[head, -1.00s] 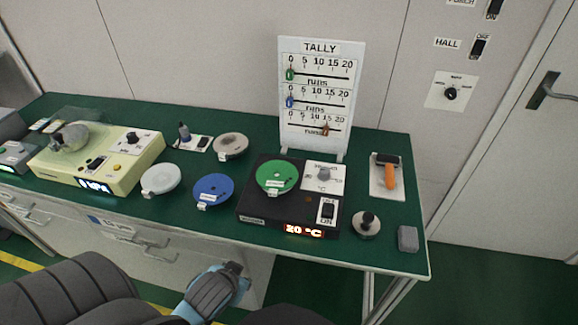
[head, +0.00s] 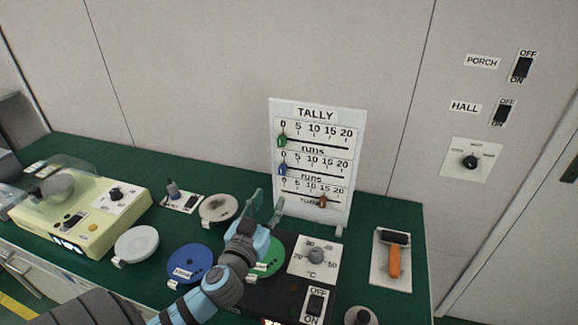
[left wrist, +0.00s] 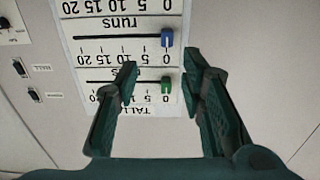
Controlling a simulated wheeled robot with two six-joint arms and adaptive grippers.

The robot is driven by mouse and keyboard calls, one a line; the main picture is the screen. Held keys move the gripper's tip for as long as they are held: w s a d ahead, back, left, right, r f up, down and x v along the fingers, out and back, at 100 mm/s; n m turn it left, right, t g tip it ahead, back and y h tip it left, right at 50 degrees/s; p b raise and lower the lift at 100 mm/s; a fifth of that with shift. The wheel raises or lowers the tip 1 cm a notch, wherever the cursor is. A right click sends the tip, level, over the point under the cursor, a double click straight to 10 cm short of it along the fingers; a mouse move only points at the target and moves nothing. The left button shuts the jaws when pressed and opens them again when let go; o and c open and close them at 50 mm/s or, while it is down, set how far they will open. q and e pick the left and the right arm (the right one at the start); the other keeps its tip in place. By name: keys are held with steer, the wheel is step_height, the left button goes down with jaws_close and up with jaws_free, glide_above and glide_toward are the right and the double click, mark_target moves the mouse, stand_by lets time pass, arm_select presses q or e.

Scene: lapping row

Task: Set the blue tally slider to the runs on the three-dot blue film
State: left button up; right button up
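The white tally board (head: 316,112) stands upright at the back of the green bench with three slider rows. The blue slider (head: 283,169) sits at the 0 end of the middle row; it also shows in the left wrist view (left wrist: 167,38), upside down. The green slider (head: 282,140) is at 0 on the top row. The orange-brown slider (head: 322,201) is toward the right of the bottom row. A blue disc (head: 190,262) lies on the bench; its label is too small to read. My left gripper (head: 264,206) is open and empty, in front of and below the board.
A green disc (head: 270,262) lies on a black hot plate, partly behind my left arm. A white disc (head: 137,244), a grey-beige disc (head: 218,208) and a cream machine (head: 88,232) are to the left. An orange-handled roller (head: 394,262) lies right of the hot plate.

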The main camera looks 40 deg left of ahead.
arm_select(q)
glide_toward(282, 171)
steer(key=w, duration=0.2)
steer(key=x, duration=0.5)
steer(key=p+x, duration=0.1)
steer(key=x, duration=0.1)
steer(key=shift+w+a, duration=0.25)
steer(key=shift+a, duration=0.25)
steer(key=shift+s, duration=0.1)
arm_select(e)
steer(key=shift+s+r, duration=0.6)
steer(key=shift+s, duration=0.15)
arm_select(q)
steer(key=shift+c, duration=0.6)
arm_select(e)
steer(key=shift+s, duration=0.15)
arm_select(q)
jaws_close()
steer(key=shift+d, duration=0.1)
